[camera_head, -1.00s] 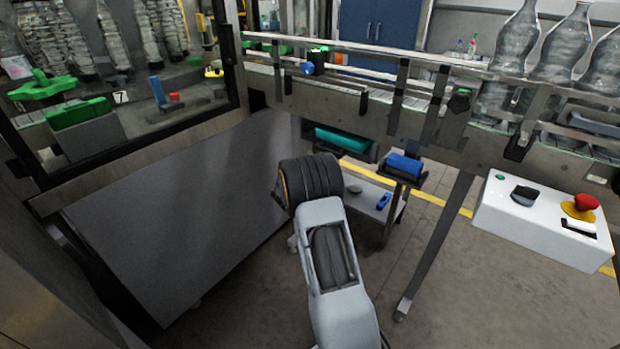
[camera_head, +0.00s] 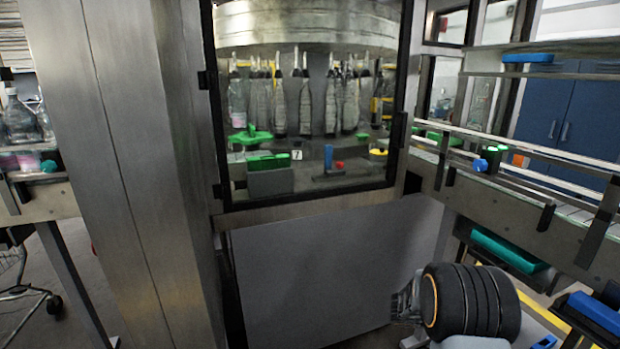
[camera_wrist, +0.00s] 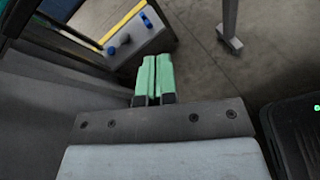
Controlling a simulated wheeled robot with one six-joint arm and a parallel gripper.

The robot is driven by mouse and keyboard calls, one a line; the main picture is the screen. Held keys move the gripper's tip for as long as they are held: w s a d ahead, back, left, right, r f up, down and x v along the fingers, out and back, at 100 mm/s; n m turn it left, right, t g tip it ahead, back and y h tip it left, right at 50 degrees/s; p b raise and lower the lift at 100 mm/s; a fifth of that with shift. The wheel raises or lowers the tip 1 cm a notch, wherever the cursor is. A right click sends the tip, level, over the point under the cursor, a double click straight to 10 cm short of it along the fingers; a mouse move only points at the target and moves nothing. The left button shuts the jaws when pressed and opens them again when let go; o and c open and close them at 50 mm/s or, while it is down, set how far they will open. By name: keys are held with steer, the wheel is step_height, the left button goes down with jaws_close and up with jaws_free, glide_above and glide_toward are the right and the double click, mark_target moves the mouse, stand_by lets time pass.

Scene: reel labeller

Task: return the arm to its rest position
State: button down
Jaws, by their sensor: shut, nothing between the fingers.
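My arm shows at the lower right of the head view, with a black ribbed joint (camera_head: 470,302) nearest the camera. My gripper (camera_wrist: 154,76) shows in the wrist view as two pale green fingers side by side, shut and empty. It points down over the floor, apart from everything. In the head view the fingers are hidden; only a grey part beside the joint shows.
The labeller's windowed cabinet (camera_head: 300,205) stands ahead, bottles inside. A conveyor (camera_head: 530,205) runs off to the right, with a teal tray (camera_head: 508,250) and a blue block (camera_head: 596,312) below it. A small grey cart (camera_wrist: 140,48) stands near the gripper.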

steer(key=s+a+r+m+g+y+p, duration=0.1)
steer(key=s+a+r+m+y+p, duration=0.1)
steer(key=s+a+r+m+y, duration=0.35)
steer(key=s+a+r+m+g+y+p, duration=0.1)
steer(key=s+a+r+m+y+p, duration=0.15)
steer(key=s+a+m, duration=0.45)
steer(key=s+a+r+m+t+y+p, duration=0.1)
steer(key=s+a+r+t+y+p, duration=0.1)
steer(key=a+r, duration=0.4)
steer(key=s+a+r+m+t+y+p, duration=0.1)
steer(key=s+a+r+t+y+p, duration=0.1)
steer(key=a+r, duration=0.4)
steer(key=shift+s+r+t+y, duration=0.15)
steer(key=shift+s+t+y, duration=0.15)
steer(key=shift+t+y, duration=0.55)
steer(key=shift+a, duration=0.1)
